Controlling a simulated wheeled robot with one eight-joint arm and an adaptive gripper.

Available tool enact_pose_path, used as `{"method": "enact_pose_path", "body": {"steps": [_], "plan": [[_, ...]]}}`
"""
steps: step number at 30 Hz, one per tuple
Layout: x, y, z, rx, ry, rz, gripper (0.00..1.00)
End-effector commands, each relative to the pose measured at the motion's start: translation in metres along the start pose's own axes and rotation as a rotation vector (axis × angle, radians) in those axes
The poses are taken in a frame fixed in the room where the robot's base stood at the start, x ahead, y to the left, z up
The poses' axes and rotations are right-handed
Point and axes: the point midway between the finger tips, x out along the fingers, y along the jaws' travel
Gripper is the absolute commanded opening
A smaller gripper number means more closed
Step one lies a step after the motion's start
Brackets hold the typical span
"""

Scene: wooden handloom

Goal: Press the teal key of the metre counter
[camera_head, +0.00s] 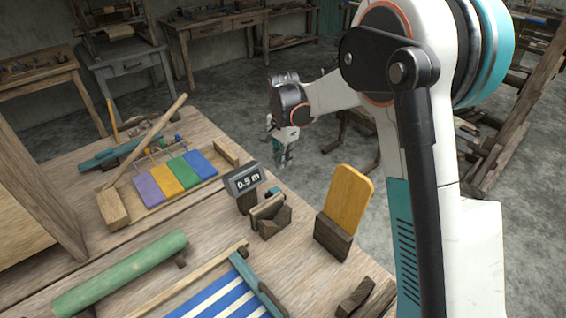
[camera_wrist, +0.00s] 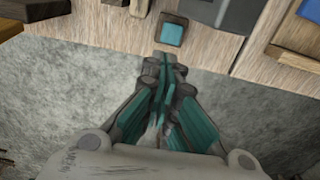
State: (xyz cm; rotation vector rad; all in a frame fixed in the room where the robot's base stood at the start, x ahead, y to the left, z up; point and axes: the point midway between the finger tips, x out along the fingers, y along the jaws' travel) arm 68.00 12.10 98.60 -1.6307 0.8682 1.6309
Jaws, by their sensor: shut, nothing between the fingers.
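The metre counter (camera_head: 244,180) is a small dark box with a light "0.5 m" display, standing near the bench's edge. The teal key (camera_wrist: 172,34) is a small square at the bench edge in the wrist view. A small teal spot (camera_head: 273,190) right of the display in the head view appears to be the same key, partly hidden. My gripper (camera_wrist: 170,60) is shut and empty, pointing toward the key, with its tips a little below it in the wrist view. In the head view my gripper (camera_head: 281,158) hangs beyond the bench's far edge, apart from the counter.
A wooden holder (camera_head: 272,222) and an upright yellow board in a dark block (camera_head: 345,200) stand close to the counter. Purple, yellow, green and blue panels (camera_head: 183,171) lie to its left. Open floor (camera_head: 230,100) lies beyond the bench.

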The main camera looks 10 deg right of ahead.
Motion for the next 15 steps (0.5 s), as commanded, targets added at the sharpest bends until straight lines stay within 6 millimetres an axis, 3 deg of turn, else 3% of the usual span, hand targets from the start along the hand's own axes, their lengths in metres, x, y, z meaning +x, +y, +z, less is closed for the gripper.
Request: {"method": "enact_pose_path", "body": {"steps": [6,15], "plan": [[0.048,0.000,0.000,0.000,0.000,0.000,0.00],[0.097,0.000,0.000,0.000,0.000,0.000,0.00]]}}
